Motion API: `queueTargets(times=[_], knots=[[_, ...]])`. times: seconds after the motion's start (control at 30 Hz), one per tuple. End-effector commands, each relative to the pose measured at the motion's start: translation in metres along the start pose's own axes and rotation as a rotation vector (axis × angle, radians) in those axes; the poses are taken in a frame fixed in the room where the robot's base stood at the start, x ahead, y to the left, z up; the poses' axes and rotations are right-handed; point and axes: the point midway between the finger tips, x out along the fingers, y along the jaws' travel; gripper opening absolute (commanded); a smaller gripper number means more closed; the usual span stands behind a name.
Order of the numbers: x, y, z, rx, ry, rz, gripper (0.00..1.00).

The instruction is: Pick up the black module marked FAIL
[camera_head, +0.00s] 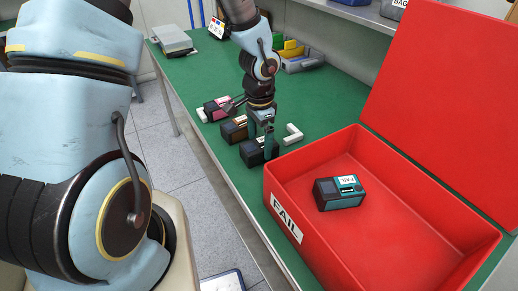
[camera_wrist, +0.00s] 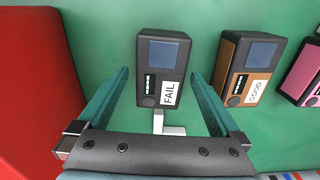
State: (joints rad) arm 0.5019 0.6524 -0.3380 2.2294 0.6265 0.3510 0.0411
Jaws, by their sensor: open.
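The black module marked FAIL (camera_wrist: 153,85) stands on the green bench in the wrist view, between and ahead of my two teal fingers. Its screen, dark strip and white FAIL label face the camera. In the head view the black module (camera_head: 250,155) is partly hidden behind my gripper (camera_head: 263,137). My gripper also shows in the wrist view (camera_wrist: 160,76); it is open, with one finger on each side of the module and gaps between. I cannot tell whether the fingertips reach down beside it.
An orange module marked GOOD (camera_wrist: 235,72) and a pink module (camera_wrist: 300,78) stand right of it in the wrist view. A red bin (camera_head: 284,222) labelled FAIL holds a teal module (camera_head: 340,193) marked FAIL. White brackets (camera_head: 294,134) lie on the bench (camera_head: 330,98).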

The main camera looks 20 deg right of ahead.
Motion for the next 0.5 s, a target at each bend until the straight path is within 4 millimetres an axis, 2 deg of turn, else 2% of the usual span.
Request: queueTargets(times=[0.1, 0.2, 0.47, 0.5], knots=[[0.017, 0.0, 0.0, 0.003, -0.002, 0.003, 1.0], [0.025, 0.0, 0.0, 0.001, -0.001, 0.002, 1.0], [0.028, -0.001, 0.0, 0.0, 0.002, 0.001, 1.0], [0.028, -0.001, 0.0, 0.0, 0.001, 0.001, 0.97]])
